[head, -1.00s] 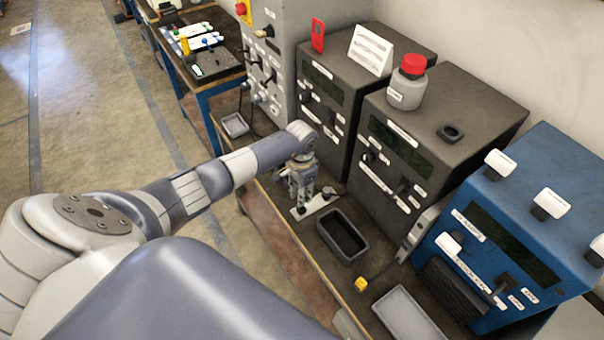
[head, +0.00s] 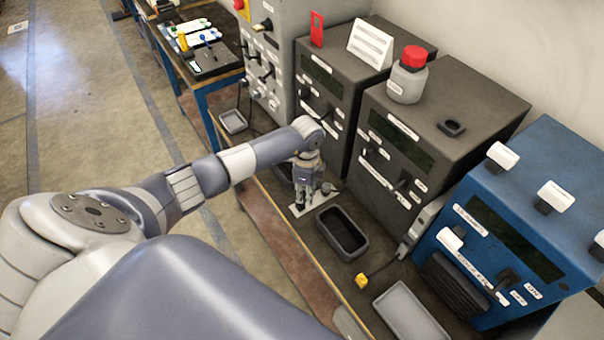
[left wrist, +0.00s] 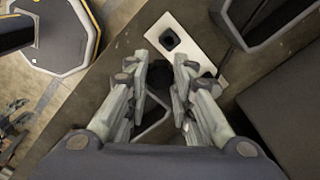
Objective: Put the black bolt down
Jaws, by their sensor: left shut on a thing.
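My left gripper (head: 304,200) is low over a white plate (head: 318,201) on the bench, beside a dark tray. In the left wrist view, the left gripper (left wrist: 158,80) is shut on the black bolt (left wrist: 158,74), which shows as a dark round shape between the fingertips. The bolt lies over or close to the edge of the white plate (left wrist: 193,44); I cannot tell whether it touches. A black squarish piece (left wrist: 170,39) sits on the plate beyond the fingertips. In the head view the fingers hide the bolt. My right gripper is out of view.
The empty dark tray (head: 342,234) stands just right of the plate. A small grey tray (head: 233,121) is farther back. Dark instrument boxes (head: 432,132) and a blue one (head: 530,225) line the bench's wall side.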

